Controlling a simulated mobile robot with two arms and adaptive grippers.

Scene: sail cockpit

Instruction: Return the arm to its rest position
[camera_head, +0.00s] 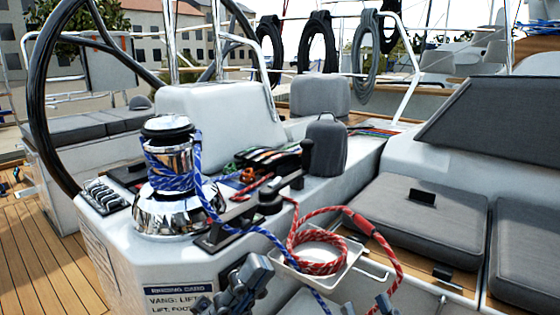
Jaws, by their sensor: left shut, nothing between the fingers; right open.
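My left gripper (236,291) is at the bottom centre, in front of the white console, below the winch and left of the white tray. It is shut with nothing in it. My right gripper (365,306) shows only as two fingertips at the bottom edge, apart and empty, below and right of the tray. A chrome winch (172,205) stands on the console with blue rope (172,180) wrapped round its drum. The blue rope runs down to the right, past the tray's left side. The arms behind both grippers are mostly out of view.
A white tray (345,268) holds coiled red rope (318,256); one end hangs over its right side. A black lever (290,180) stands behind. Grey cushions (420,215) lie right. A black steering wheel (36,100) stands left. Open deck (45,265) lies lower left.

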